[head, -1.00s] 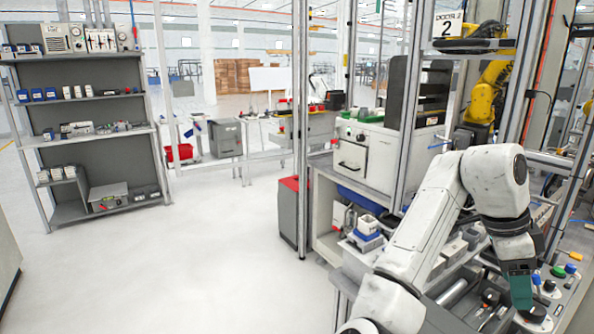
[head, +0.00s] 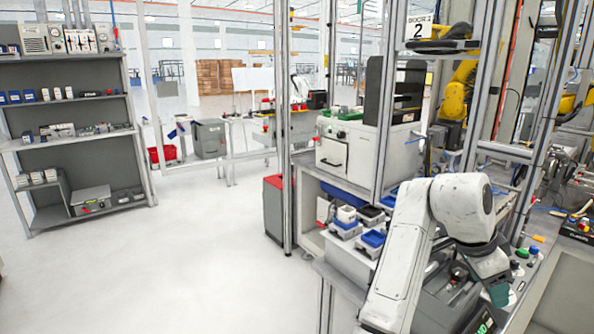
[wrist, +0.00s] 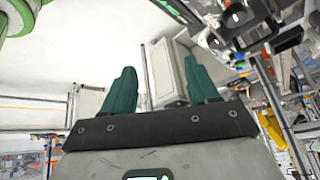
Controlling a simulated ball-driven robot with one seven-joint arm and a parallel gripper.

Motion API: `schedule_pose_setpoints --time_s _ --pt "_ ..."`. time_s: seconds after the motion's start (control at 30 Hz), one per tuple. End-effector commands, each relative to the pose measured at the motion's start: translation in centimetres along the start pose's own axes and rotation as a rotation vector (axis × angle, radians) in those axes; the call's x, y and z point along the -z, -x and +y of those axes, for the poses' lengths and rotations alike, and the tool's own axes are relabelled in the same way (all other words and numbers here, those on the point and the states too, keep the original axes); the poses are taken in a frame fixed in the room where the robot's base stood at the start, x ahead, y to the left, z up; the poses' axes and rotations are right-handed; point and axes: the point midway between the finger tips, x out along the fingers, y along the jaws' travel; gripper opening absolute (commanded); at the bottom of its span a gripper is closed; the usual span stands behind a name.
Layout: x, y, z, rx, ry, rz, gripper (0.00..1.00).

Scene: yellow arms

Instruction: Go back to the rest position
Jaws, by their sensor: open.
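My gripper (wrist: 162,92) shows in the wrist view with its two green fingers apart and nothing between them. In the head view my gripper (head: 497,283) hangs at the lower right, under the bent white arm, in front of the workbench with buttons and small parts. Its fingertips are partly hidden there and small. The arm is folded, with its upper link rising from the bottom edge.
A grey shelf unit (head: 70,115) stands at the left. A framed workcell with a white machine (head: 352,150) and a bench with small blue bins (head: 373,238) is close to my arm. The white floor (head: 170,270) at centre left is clear.

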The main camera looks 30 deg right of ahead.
Motion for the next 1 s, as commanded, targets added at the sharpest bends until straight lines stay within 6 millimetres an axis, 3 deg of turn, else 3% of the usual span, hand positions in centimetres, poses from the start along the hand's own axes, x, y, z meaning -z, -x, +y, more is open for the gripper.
schedule_pose_setpoints --time_s 0.27,0.43,0.57,0.77,1.0 --pt "-3.5 -2.9 -0.8 0.216 0.409 0.114 0.59" --pt "-8.2 -4.5 -0.5 0.373 0.760 0.159 0.59" --pt "-12.9 -5.7 1.0 0.489 1.038 0.163 0.59" --pt "-21.3 -7.3 6.1 0.677 1.463 0.102 0.59" --pt "-30.3 -7.9 16.8 0.924 1.888 -0.086 0.59"
